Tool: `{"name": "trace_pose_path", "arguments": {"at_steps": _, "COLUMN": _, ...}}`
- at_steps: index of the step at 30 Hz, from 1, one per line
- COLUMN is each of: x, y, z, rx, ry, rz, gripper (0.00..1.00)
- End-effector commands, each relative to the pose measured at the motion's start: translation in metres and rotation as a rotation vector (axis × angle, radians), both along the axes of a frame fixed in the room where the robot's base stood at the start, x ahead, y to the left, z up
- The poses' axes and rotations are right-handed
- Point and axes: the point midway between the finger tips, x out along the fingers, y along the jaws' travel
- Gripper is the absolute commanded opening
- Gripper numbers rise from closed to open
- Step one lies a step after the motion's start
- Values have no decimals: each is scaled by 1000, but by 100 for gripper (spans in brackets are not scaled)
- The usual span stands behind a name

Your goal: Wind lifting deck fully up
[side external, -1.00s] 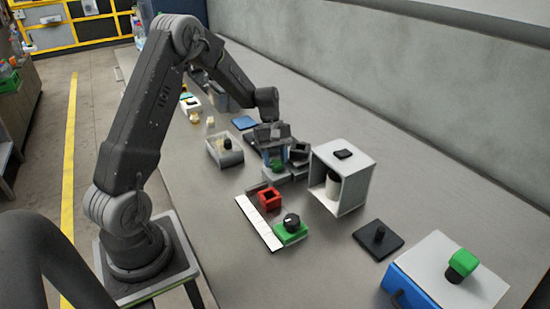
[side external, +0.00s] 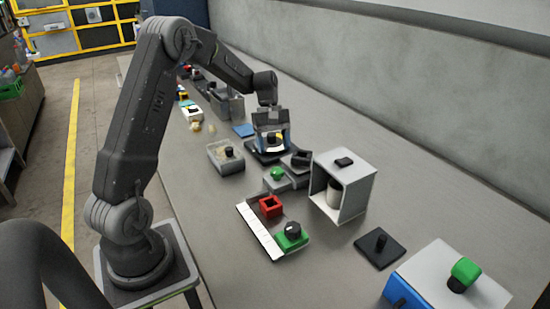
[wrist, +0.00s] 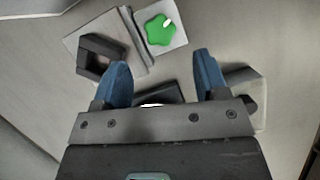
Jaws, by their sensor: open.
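A green lobed knob (side external: 277,173) sits on a small light grey base (side external: 276,184). The wrist view shows the knob (wrist: 160,30) from above, with a small white mark on it. Beside it is a grey plate carrying a dark, hollow block (side external: 301,158), also in the wrist view (wrist: 100,58). I take this joined unit for the lifting deck; its height is hard to tell. My gripper (side external: 271,145) is open, its blue fingers pointing down, behind and above the knob, apart from it. In the wrist view, the gripper (wrist: 161,72) has nothing clearly held between its fingertips.
A white open-sided box (side external: 357,178) stands right of the unit. A clear bin (side external: 213,158) is to the left. A red block (side external: 270,206) and a black knob on a green base (side external: 291,240) are nearer. A black pad (side external: 254,157) lies under my gripper.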

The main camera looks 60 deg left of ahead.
Motion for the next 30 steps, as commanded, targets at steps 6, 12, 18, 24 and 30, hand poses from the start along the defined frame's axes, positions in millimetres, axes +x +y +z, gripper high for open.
{"name": "trace_pose_path", "arguments": {"at_steps": 6, "x": 0, "y": 5, "z": 12, "rx": -1, "ry": 5, "rz": -1, "gripper": 67}}
{"name": "trace_pose_path", "arguments": {"at_steps": 12, "x": -1, "y": 6, "z": 13, "rx": -1, "ry": 8, "rz": -1, "gripper": 67}}
{"name": "trace_pose_path", "arguments": {"at_steps": 18, "x": -1, "y": 1, "z": 20, "rx": 30, "ry": -24, "rz": -80, "gripper": 53}}
{"name": "trace_pose_path", "arguments": {"at_steps": 24, "x": -4, "y": -21, "z": 54, "rx": 203, "ry": -177, "rz": -540, "gripper": 52}}
{"name": "trace_pose_path", "arguments": {"at_steps": 30, "x": -7, "y": -31, "z": 74, "rx": 312, "ry": -248, "rz": -852, "gripper": 52}}
